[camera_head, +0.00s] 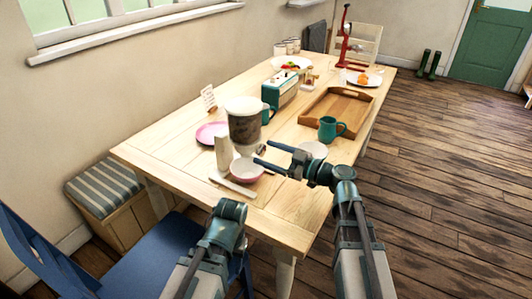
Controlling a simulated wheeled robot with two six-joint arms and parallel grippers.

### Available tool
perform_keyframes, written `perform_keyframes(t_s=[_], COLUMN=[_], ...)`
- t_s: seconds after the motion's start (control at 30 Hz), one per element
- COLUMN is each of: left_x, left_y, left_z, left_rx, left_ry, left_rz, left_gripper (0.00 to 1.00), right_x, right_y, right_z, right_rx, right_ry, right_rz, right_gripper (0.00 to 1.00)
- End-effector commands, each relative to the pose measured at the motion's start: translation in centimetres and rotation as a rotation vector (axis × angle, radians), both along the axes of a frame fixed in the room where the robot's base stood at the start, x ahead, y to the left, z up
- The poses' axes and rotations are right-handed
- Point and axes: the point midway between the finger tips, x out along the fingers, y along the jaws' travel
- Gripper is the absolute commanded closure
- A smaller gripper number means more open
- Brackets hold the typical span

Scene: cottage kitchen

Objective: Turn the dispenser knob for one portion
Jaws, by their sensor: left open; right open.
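The dispenser (245,128) stands on the near part of the wooden table, with a pale lid, a dark-filled hopper and a beige stand. A small knob (262,149) shows low on its right side. A pinkish-white bowl (247,171) sits below it. My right gripper (261,152) is open at the knob's right side, its two fingers reaching left around the knob's height; I cannot tell whether they touch it. My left gripper (229,208) is open and low in front of the table's near edge, apart from the dispenser; its fingertips are hard to make out.
A pink plate (212,133) lies left of the dispenser. A white plate (313,150) and a teal mug (330,129) are to its right. A wooden tray (338,110) and a teal toaster (281,90) stand behind. A blue chair (150,270) is at the lower left.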

Motion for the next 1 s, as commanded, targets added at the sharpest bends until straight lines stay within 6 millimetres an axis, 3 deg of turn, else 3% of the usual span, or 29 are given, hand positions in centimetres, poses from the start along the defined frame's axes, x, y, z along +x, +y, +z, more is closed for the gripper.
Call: perform_keyframes(t_s=[0.47, 0.9, 1.0], left_x=[0.00, 0.00, 0.00], left_y=[0.00, 0.00, 0.00], left_z=[0.00, 0.00, 0.00], left_rx=[0.000, 0.000, 0.000], left_ry=[0.000, 0.000, 0.000], left_rz=[0.000, 0.000, 0.000], left_gripper=[0.50, 0.50, 0.50], right_x=[0.62, 0.61, 0.61], right_y=[0.91, 0.88, 0.88], right_z=[-0.01, -0.01, -0.01], right_rx=[0.000, 0.000, 0.001], right_ry=[0.000, 0.000, 0.001], right_rz=[0.000, 0.000, 0.000], right_gripper=[0.19, 0.98, 1.00])
